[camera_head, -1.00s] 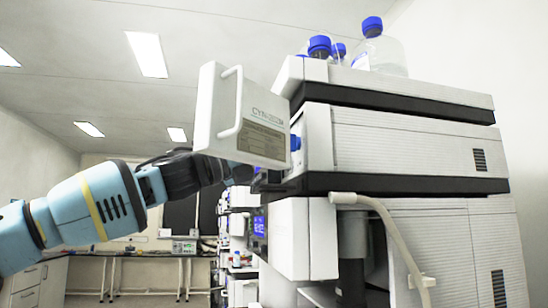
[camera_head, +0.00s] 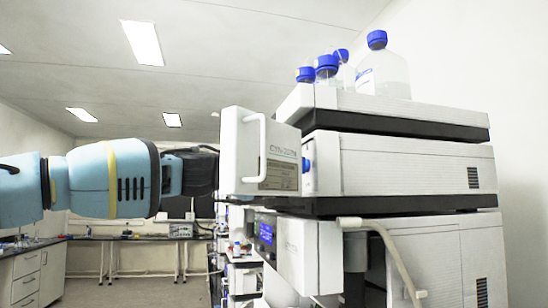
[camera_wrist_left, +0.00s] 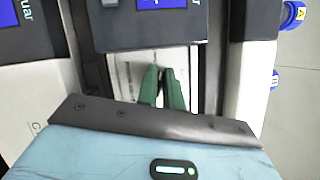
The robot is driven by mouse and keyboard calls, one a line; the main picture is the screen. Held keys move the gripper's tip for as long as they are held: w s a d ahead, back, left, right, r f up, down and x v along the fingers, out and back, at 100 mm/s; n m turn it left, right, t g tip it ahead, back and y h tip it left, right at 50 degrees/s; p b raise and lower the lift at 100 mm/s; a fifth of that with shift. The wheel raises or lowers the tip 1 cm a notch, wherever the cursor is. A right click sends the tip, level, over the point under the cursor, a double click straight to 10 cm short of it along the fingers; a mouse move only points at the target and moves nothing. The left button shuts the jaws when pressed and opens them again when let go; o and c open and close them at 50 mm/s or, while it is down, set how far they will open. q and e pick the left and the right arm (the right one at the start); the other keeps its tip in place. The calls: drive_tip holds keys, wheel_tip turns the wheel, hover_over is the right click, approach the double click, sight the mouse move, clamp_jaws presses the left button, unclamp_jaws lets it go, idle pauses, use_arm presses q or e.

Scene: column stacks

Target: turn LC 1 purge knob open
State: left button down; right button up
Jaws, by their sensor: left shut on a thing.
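The LC stack (camera_head: 405,165) stands at the right in the head view, with a white door panel (camera_head: 240,150) with a handle swung out from its front. My left arm comes in from the left, and its gripper is hidden behind this panel. In the left wrist view my left gripper's green fingers (camera_wrist_left: 163,88) are close together at a pale recessed panel (camera_wrist_left: 135,72) between dark module edges. They are shut on the purge knob, which is mostly hidden between and behind them. My right gripper is in neither view.
Blue-capped bottles (camera_head: 384,72) stand on top of the stack. A pale tube (camera_head: 385,240) hangs at the lower front. Benches (camera_head: 95,255) stand far behind.

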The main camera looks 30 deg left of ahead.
use_arm(q)
drive_tip(key=shift+s+r+n, duration=0.15)
drive_tip(key=shift+r+n, duration=0.05)
drive_tip(key=shift+n, duration=0.4)
drive_tip(key=shift+f+n+g+y+p, duration=0.15)
drive_tip(key=shift+n+g+y+p, duration=0.15)
drive_tip(key=shift+n+g+p, duration=0.15)
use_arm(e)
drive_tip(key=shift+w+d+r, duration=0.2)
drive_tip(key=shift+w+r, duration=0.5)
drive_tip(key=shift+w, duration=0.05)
use_arm(q)
drive_tip(key=shift+f, duration=0.1)
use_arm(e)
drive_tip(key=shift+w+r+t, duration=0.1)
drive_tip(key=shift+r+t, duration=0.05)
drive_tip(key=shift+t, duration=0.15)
use_arm(q)
drive_tip(key=c, duration=1.5)
unclamp_jaws()
drive_tip(key=shift+c, duration=0.2)
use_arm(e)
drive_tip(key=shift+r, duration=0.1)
use_arm(q)
drive_tip(key=v, duration=0.7)
drive_tip(key=shift+s, duration=0.2)
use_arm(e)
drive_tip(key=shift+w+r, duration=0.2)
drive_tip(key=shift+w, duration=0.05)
